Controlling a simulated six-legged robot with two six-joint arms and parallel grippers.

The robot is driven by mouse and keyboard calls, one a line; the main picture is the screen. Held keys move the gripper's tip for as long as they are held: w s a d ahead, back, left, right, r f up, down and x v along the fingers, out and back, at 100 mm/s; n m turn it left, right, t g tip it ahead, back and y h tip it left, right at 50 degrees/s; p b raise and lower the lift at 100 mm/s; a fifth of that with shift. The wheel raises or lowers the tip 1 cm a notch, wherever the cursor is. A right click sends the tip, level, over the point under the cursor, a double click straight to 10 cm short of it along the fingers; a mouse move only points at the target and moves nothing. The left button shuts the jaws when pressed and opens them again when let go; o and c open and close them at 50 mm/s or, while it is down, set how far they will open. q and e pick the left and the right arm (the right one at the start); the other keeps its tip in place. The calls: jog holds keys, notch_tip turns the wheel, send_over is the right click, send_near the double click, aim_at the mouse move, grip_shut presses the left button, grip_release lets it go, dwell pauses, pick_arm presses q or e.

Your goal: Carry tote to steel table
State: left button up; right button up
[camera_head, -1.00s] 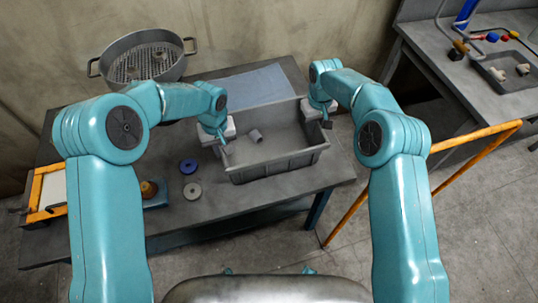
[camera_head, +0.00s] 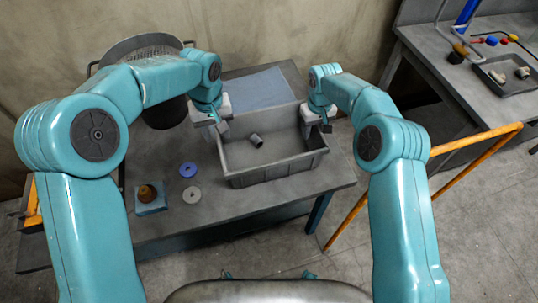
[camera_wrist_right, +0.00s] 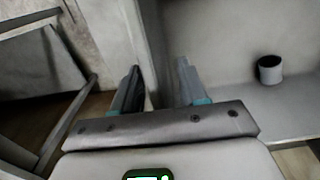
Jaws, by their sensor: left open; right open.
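The grey tote (camera_head: 275,170) stands on a dark grey table (camera_head: 215,225), with a small grey cylinder (camera_head: 256,140) inside. My left gripper (camera_head: 222,129) is open at the tote's left rim; whether its fingers straddle that wall is unclear. My right gripper (camera_head: 325,122) is open at the right rim. In the right wrist view its fingers (camera_wrist_right: 158,88) stand apart with the tote's wall between them. The cylinder (camera_wrist_right: 269,69) shows there too. A second grey metal table (camera_head: 440,75) stands at the upper right.
A tray (camera_head: 512,76) with small parts and a pipe fixture are on the right table. An orange rail (camera_head: 473,141) stands between the tables. A blue disk (camera_head: 188,170), a grey disk (camera_head: 192,197) and an amber part (camera_head: 147,193) lie left of the tote. A round basket (camera_head: 140,44) is behind my left arm.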

pick_arm(q)
jog(key=shift+r, duration=1)
pick_arm(e)
jog(key=shift+r, duration=0.35)
notch_tip(320, 180, up, 11)
jog(key=shift+r, duration=0.15)
